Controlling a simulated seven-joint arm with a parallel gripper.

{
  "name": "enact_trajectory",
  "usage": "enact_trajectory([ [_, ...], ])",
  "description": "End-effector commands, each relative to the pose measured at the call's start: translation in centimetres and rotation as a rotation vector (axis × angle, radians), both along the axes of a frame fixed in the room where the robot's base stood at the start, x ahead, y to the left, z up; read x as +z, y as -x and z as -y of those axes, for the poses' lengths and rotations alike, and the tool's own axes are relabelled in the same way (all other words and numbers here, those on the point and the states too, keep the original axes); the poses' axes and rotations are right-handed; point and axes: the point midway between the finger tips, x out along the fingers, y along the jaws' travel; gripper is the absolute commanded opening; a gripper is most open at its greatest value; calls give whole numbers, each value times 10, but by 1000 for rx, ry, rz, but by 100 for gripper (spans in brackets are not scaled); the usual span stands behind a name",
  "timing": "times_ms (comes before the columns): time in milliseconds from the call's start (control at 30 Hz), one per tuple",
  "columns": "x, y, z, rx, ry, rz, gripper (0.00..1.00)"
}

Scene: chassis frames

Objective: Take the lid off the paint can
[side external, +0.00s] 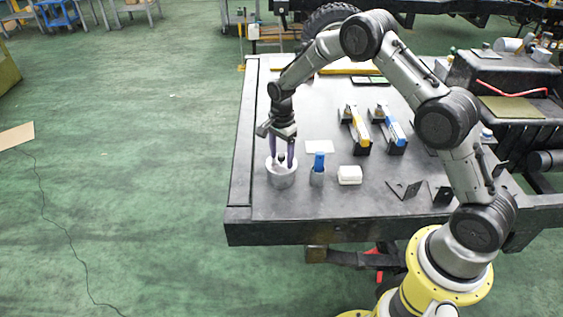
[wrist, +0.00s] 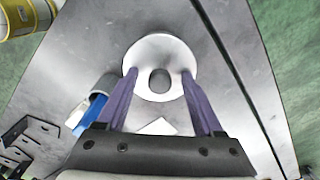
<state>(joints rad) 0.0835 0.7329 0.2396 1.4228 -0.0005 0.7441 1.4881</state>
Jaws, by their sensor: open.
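The paint can (side external: 281,178) is a short silvery cylinder near the left edge of the dark table. Its pale round lid (wrist: 150,53) has a dark knob (wrist: 159,80) in the middle and sits on the can. My gripper (side external: 281,160) points down over the can, with its purple fingers reaching lid height. In the wrist view my gripper (wrist: 158,76) is open, one finger on each side of the knob. The knob stands between the fingertips with a gap on both sides. I cannot tell whether the tips touch the lid.
A grey holder with a blue item (side external: 319,161) stands just right of the can. A white block (side external: 349,175), black brackets (side external: 404,189), and yellow and blue tools (side external: 394,129) lie farther right. The table (side external: 262,212) is bare in front of the can.

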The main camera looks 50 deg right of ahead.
Motion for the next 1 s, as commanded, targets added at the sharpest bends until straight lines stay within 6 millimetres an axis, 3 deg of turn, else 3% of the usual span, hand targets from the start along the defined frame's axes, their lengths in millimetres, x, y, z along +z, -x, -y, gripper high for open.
enact_trajectory([
  [167, 0, 0, 0, 0, 0, 0, 67],
  [533, 0, 0, 0, 0, 0, 0, 0],
  [1000, 5, -1, 0, 0, 0, 2, 0],
])
